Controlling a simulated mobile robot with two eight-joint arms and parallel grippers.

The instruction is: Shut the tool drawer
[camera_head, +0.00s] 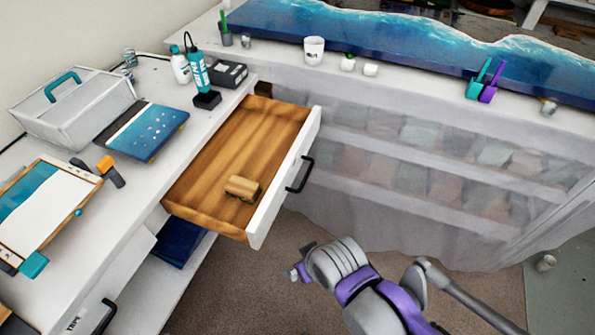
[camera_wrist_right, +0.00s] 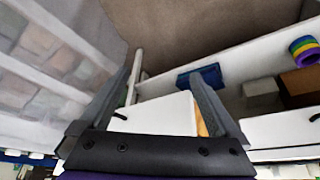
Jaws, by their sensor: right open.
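The tool drawer (camera_head: 240,150) is pulled out from under the white counter, with its wooden inside showing. Its white front (camera_head: 285,180) carries a black handle (camera_head: 300,175). A small tan block (camera_head: 242,188) lies in the drawer near the front. My right gripper (camera_head: 300,270) is in front of the drawer's near corner, apart from it, and its fingers are partly hidden in the head view. In the right wrist view my right gripper (camera_wrist_right: 163,62) is open and empty, with the white drawer front (camera_wrist_right: 155,112) and the handle (camera_wrist_right: 120,116) seen between its fingers. My left gripper is not in view.
On the counter are a white toolbox (camera_head: 72,105), a blue panel (camera_head: 142,130), a teal bottle (camera_head: 198,72) and a framed tray (camera_head: 45,215). A plastic-covered shelf (camera_head: 400,170) stands behind. Brown floor (camera_head: 225,285) is clear before the drawer.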

